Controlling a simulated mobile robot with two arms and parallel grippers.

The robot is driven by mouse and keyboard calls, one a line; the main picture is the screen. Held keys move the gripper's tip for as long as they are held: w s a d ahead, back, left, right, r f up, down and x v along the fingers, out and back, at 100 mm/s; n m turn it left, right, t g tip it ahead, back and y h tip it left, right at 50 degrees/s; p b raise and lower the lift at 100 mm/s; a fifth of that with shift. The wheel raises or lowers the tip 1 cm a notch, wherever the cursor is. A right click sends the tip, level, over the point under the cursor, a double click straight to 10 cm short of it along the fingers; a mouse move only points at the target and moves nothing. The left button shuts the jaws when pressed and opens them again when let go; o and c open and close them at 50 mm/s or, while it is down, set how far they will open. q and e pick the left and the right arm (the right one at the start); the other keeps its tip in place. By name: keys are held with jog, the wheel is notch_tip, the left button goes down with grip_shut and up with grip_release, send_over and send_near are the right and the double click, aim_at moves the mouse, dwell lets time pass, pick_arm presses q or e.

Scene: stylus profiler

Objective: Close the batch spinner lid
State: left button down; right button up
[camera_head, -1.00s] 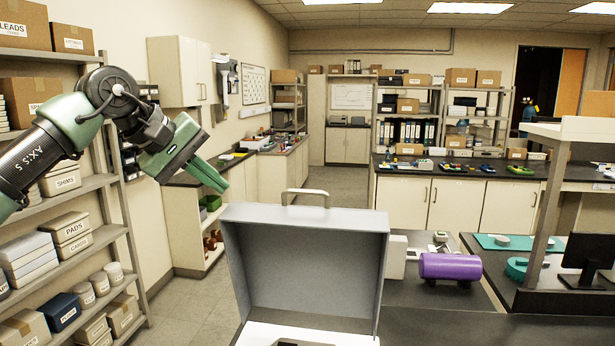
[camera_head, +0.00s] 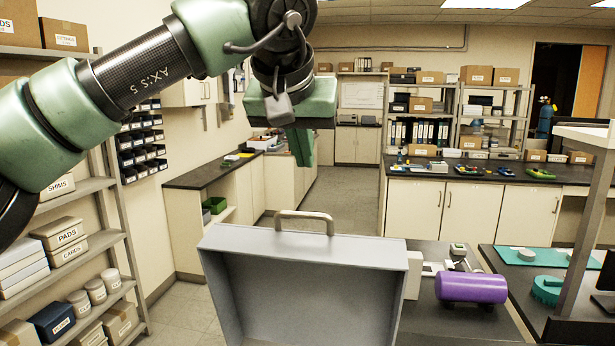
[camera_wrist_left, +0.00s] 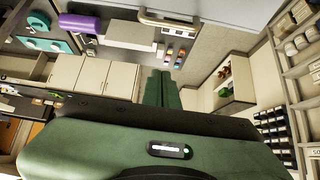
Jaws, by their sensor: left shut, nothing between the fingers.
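The batch spinner lid (camera_head: 310,249) is a grey box-like cover standing raised at the bottom middle of the head view, its hollow side facing me. A handle (camera_head: 304,216) sits on its top edge. The spinner's base is out of the head view. My right gripper is not seen.
A purple cylinder (camera_head: 471,287) lies on the dark bench right of the lid. A teal mat (camera_head: 530,256) and a shelf post (camera_head: 585,225) stand farther right. Shelving with boxes (camera_head: 75,235) is at left. Open floor (camera_head: 345,195) lies beyond the lid.

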pick_arm(q)
jog(key=shift+w+a+f+p, duration=0.15)
jog(key=shift+f+p, duration=0.25)
jog(key=shift+f, duration=0.2)
jog(key=shift+w+f+p, duration=0.1)
jog(key=shift+f+p, duration=0.3)
jog(key=shift+f, duration=0.15)
jog(key=f+p, duration=0.2)
jog(key=f, duration=0.3)
jog(key=shift+w+f+p, duration=0.1)
jog(key=shift+w+p, duration=0.2)
jog(key=shift+p, duration=0.1)
jog(key=shift+s+f, duration=0.1)
jog(key=shift+s, duration=0.1)
jog(key=shift+f, duration=0.1)
jog(key=shift+w+f, duration=0.1)
jog(key=shift+w, duration=0.1)
jog(key=shift+s, duration=0.1)
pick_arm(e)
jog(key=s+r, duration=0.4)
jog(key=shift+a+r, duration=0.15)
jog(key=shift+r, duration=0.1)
